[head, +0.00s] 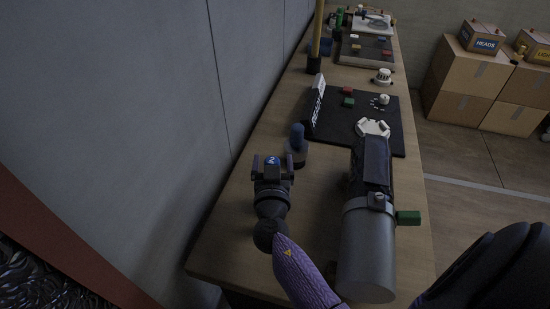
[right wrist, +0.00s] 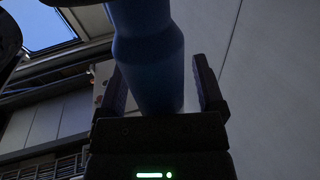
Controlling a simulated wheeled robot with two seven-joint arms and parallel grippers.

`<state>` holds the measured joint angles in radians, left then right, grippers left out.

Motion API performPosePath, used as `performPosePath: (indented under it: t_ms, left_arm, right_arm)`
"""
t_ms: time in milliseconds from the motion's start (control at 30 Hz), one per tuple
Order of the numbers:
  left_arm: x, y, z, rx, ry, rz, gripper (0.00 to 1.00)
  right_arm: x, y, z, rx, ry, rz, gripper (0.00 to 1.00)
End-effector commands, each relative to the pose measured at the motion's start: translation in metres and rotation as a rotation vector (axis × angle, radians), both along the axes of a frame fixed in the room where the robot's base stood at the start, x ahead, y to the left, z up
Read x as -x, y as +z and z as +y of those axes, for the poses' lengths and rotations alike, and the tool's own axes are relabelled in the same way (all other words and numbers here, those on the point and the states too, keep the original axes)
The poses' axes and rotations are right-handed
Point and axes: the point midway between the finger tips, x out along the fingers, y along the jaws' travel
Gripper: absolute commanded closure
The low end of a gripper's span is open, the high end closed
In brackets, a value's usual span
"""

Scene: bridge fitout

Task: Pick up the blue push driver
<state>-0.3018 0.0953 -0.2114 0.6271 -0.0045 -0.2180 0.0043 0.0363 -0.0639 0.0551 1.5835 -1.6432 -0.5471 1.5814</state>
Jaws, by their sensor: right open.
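The blue push driver (head: 297,137) stands upright, handle up, in a dark round holder (head: 298,155) on the wooden bench. My right gripper (head: 272,160) is open, just left of the driver and nearer to me in the head view. In the right wrist view the driver's blue handle (right wrist: 150,60) shows large, between the two dark fingers of the gripper (right wrist: 160,90). I cannot tell whether the fingers touch it or how deep it sits between them. The driver's lower end is hidden. My left gripper is not in view.
A large grey cylinder (head: 368,245) with a black upper part lies to the right, beside a green block (head: 408,217). A black mat (head: 395,135) with small parts and a white "READY" sign (head: 318,101) is beyond. A grey wall (head: 110,110) runs along the left.

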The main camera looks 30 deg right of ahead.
Motion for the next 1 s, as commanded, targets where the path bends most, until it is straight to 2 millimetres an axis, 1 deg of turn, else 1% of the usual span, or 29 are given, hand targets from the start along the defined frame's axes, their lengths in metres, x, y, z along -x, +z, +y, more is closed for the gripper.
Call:
performPosePath:
  t_ms: [233,633,667,933,1000]
  left_arm:
    - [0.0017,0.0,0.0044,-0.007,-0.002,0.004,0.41]
    - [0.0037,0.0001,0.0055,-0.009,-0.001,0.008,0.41]
    - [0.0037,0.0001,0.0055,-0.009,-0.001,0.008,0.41]
    - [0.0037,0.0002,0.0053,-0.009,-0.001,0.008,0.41]
    - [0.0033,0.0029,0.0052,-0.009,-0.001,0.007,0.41]
  right_arm:
    - [0.0009,-0.0011,0.0008,-0.001,0.0,0.001,0.13]
    - [0.0007,-0.0008,0.0007,0.0,0.0,0.0,0.98]
    - [0.0007,-0.0008,0.0007,0.0,0.0,0.0,1.0]
    - [0.0006,-0.0003,0.0007,0.0,0.0,0.0,1.0]
    - [0.0006,0.0043,0.0007,0.0,-0.001,-0.001,1.0]
